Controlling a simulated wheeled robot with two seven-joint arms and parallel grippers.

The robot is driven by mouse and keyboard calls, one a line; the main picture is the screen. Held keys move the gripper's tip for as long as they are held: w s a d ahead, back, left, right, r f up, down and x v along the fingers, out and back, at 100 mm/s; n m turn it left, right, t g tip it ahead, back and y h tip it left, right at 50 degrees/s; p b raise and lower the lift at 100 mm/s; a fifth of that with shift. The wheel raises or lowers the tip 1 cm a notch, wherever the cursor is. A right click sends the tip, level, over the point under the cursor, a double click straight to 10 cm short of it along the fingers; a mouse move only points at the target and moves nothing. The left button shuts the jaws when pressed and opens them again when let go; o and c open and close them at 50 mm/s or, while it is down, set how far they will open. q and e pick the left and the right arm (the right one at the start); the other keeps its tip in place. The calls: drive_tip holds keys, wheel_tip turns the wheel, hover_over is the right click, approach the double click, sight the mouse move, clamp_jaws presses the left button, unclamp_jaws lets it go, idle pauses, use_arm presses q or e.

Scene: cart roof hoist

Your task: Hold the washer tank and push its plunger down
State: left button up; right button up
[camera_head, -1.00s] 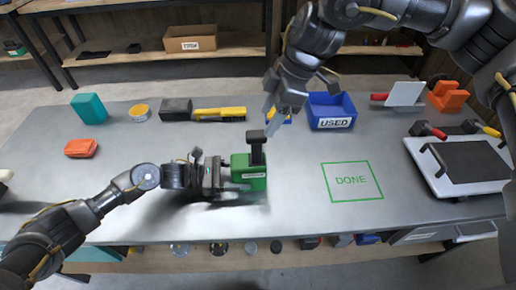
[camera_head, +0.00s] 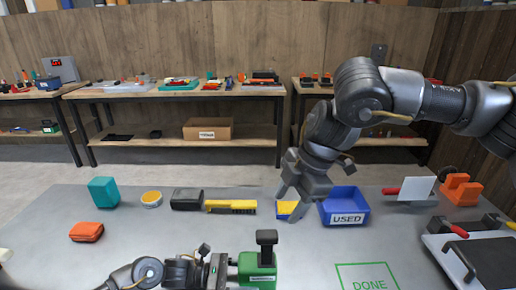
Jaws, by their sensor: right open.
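The green washer tank (camera_head: 257,273) stands upright on the grey table at the bottom middle of the head view, its lower part cut off by the frame. Its black plunger (camera_head: 266,244) sticks up from the top, with a wide cap raised above the tank. My left gripper (camera_head: 228,271) comes in from the left, against the tank's left side, and appears shut on it; its fingertips are mostly hidden.
A yellow brush (camera_head: 231,206) lies behind the tank. The green DONE square (camera_head: 367,275) is bare. A tray (camera_head: 480,256) is at right.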

sight(270, 233)
drive_tip(key=n, duration=2.1)
drive_tip(key=s+n, duration=0.1)
drive_tip(key=n, duration=1)
drive_tip(key=shift+s+a+f+g+y, duration=0.1)
drive_tip(key=shift+a+f+g+y, duration=0.1)
drive_tip(key=shift+a+g+y, duration=0.15)
drive_tip(key=shift+x, duration=4.05)
drive_tip(key=shift+d, duration=0.1)
